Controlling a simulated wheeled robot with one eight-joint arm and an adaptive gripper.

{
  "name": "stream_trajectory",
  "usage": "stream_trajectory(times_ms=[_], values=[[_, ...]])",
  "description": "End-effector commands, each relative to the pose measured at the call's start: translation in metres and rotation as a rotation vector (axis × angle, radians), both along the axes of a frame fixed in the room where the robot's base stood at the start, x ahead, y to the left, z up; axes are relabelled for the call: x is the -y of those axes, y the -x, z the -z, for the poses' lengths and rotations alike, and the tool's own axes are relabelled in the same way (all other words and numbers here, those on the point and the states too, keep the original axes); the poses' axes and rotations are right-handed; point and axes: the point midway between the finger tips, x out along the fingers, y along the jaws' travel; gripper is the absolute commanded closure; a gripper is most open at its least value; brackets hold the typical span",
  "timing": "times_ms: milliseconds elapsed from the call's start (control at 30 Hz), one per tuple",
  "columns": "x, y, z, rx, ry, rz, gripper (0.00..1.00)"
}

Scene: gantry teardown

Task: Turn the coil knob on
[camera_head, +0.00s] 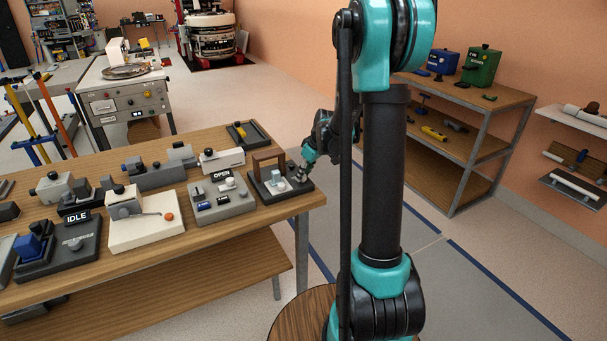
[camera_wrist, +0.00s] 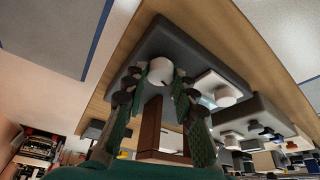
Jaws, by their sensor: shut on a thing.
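A dark base (camera_head: 262,194) with a brown arch (camera_head: 267,161) and a small white block (camera_head: 279,185) sits at the right end of the wooden table. A pale round knob (camera_wrist: 160,70) on this base shows in the wrist view, where the arch (camera_wrist: 150,127) stands close by it. My gripper (camera_head: 301,175) is over the right side of the base. In the wrist view its two fingers (camera_wrist: 155,88) are on either side of the knob and shut on it. No label on the knob can be read. In the camera_head view the fingers hide the knob.
The table (camera_head: 240,238) holds several devices to the left, including a grey panel marked OPEN (camera_head: 225,205), a cream box (camera_head: 150,231) and a unit marked IDLE (camera_head: 85,255). Shelves (camera_head: 513,97) stand at the right. The floor between is clear.

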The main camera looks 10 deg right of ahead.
Motion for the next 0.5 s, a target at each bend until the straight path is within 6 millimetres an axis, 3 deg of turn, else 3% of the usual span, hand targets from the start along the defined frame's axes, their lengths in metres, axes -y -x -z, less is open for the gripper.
stream_trajectory(times_ms=[500], values=[[0.0003, -0.0001, -0.0001, 0.000, 0.000, -0.042, 1.00]])
